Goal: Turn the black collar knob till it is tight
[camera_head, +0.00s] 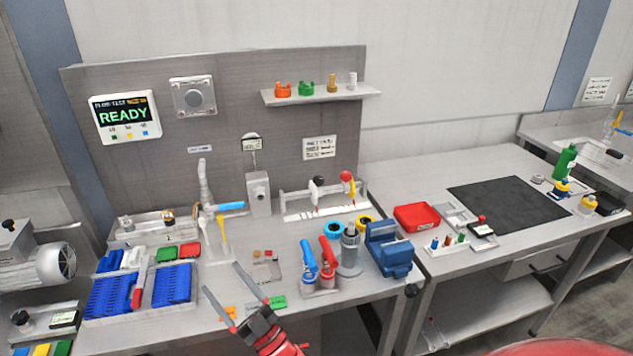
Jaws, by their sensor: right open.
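A small black knob (318,181) shows on the low metal rail fixture (325,203) at the back right of the bench, left of a red ball knob (346,176). It seems to be the collar knob, but other black knobs are in view and I cannot be sure. How tight it is cannot be seen. My right gripper (220,277) is open and empty at the bench's front, its two long grey fingers spread. It is well in front of and left of the rail fixture, touching no knob. My left gripper is not in view.
Blue trays (172,287) lie left of my right gripper. A screen (124,117) on the back panel reads READY.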

